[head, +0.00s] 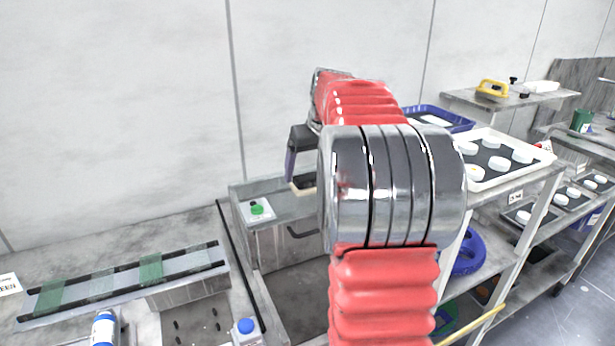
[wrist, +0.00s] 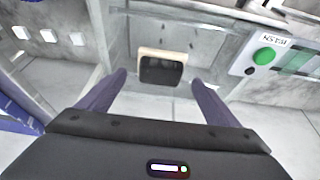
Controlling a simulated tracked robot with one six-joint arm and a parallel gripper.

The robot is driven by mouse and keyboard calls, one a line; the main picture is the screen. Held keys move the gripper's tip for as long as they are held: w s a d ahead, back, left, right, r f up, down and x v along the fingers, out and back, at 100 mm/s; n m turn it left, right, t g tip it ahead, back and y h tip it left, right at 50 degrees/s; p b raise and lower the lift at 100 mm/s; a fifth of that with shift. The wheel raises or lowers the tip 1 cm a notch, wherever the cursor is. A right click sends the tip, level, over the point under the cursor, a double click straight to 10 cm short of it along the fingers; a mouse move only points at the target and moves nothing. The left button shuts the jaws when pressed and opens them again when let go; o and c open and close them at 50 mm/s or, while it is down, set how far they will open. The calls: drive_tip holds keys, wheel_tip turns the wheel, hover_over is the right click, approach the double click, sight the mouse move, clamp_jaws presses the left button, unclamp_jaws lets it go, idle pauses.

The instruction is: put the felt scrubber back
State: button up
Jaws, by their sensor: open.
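My gripper (wrist: 158,78) is open in the wrist view, its two purple fingers apart. A small block with a cream rim and a dark face (wrist: 162,67) shows between and just beyond the fingertips. It looks like the felt scrubber, but I cannot be sure. I cannot tell whether it touches anything. In the head view, the cream edge of this block (head: 302,188) shows below a purple finger, over a grey metal basin. My red and chrome arm hides the rest of it.
A control box with a green button (head: 257,210) sits on the basin's left corner. A rail with green strips (head: 150,268) lies left. At right, a white tray of round white pucks (head: 485,186), a blue tray (head: 440,116) and a yellow-handled tool (head: 492,88) rest on shelves.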

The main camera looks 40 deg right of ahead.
drive_tip(key=v, duration=0.8)
idle(0.5)
drive_tip(key=s+a+f+n, duration=0.1)
drive_tip(key=s+a, duration=0.2)
drive_tip(key=a, duration=0.8)
drive_tip(key=s+a+f, duration=0.1)
drive_tip(key=s+a, duration=0.2)
drive_tip(key=a, duration=0.8)
drive_tip(key=s+a+f+n+t+y, duration=0.1)
drive_tip(key=s+a+f+n, duration=0.1)
drive_tip(key=s+a+f, duration=0.9)
drive_tip(key=s+a, duration=0.3)
drive_tip(key=shift+s+f, duration=0.15)
drive_tip(key=shift+f, duration=0.05)
drive_tip(key=shift+a, duration=0.1)
